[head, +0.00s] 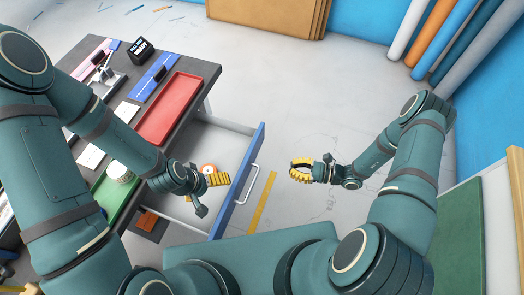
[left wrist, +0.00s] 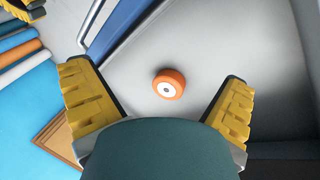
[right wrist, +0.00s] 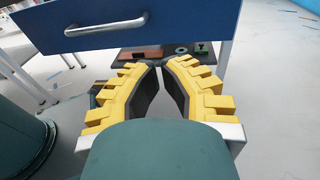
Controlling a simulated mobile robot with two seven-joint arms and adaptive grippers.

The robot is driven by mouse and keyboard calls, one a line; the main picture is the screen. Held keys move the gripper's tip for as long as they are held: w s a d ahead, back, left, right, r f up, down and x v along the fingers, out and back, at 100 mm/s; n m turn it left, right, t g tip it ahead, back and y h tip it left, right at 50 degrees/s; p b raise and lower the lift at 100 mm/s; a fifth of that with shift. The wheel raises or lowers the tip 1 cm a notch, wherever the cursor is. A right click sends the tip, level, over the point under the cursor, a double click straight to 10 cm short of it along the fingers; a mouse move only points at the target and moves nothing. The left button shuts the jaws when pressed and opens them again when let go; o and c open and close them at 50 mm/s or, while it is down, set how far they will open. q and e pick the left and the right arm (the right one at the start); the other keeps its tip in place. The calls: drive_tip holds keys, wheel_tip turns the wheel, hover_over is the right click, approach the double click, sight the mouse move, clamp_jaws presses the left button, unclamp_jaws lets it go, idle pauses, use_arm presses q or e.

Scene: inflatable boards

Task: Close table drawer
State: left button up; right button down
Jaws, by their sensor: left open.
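The table drawer (head: 215,124) is pulled out, with a blue front (head: 240,178) and a silver handle (head: 247,184). My left gripper (head: 218,180) is over the drawer's inside, open and empty. In the left wrist view its fingers (left wrist: 158,92) are spread above an orange roll with a white centre (left wrist: 168,84), which lies on the drawer floor. My right gripper (head: 293,170) is outside the drawer, in front of and apart from the handle. In the right wrist view its fingertips (right wrist: 160,65) nearly meet with nothing between them, below the drawer front (right wrist: 130,22) and handle (right wrist: 105,27).
The dark table (head: 190,68) carries a red tray (head: 170,108), a green tray (head: 108,195) and a blue board (head: 155,77). Coloured rolls (head: 425,40) stand at the back right. Cardboard sheets (head: 265,15) lean at the back. The floor (head: 300,100) beyond the drawer is clear.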

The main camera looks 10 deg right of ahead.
drive_tip(key=w+d+m+t, duration=0.1)
drive_tip(key=d+m+t, duration=0.1)
drive_tip(key=t, duration=0.1)
approach(257, 150)
drive_tip(key=x, duration=0.8)
drive_tip(key=shift+w, duration=0.2)
